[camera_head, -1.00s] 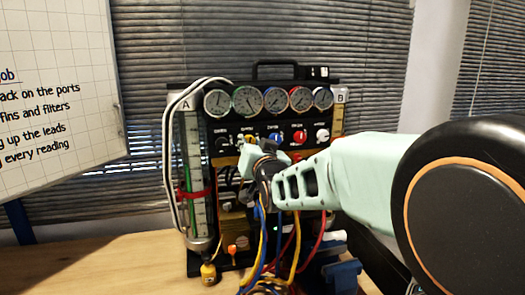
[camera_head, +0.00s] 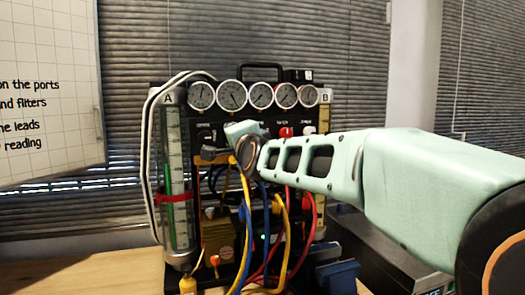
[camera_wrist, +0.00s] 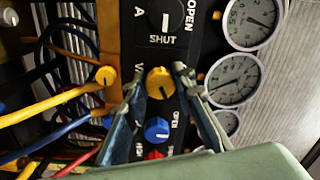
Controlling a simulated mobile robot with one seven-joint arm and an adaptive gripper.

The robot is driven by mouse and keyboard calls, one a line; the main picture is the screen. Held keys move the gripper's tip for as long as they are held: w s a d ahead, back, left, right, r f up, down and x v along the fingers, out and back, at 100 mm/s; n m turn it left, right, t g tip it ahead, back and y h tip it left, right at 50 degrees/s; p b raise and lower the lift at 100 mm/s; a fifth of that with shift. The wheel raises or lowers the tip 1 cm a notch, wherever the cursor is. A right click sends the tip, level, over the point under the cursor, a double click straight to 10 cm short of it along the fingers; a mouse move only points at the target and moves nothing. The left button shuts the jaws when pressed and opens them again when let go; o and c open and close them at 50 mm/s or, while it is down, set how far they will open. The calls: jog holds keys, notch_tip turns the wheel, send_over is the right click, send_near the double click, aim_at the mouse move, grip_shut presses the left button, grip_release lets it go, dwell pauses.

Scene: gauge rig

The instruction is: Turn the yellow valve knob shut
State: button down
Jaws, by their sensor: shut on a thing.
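The yellow valve knob (camera_wrist: 160,82) shows in the wrist view on the rig's black panel, between my two fingers. My gripper (camera_wrist: 160,70) is shut on this knob, one finger on each side. In the head view my gripper (camera_head: 238,132) covers the knob, so it is hidden there. The blue knob (camera_wrist: 157,130) with an OPEN label sits beside the yellow one, just past the fingertips' gap. The yellow knob's own labels are partly covered by the fingers.
Red (camera_head: 285,132) and white (camera_head: 309,131) knobs stand on the same row. A row of gauges (camera_head: 262,95) is above. Yellow, blue and red leads (camera_head: 281,235) hang below my gripper. A glass tube (camera_head: 172,170) with a red band stands at left.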

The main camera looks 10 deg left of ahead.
jog(key=m+b, duration=0.2)
jog(key=m, duration=0.3)
jog(key=shift+b, duration=0.3)
jog(key=shift+r+m, duration=0.15)
jog(key=shift+m, duration=0.25)
jog(key=c, duration=1.6)
grip_release()
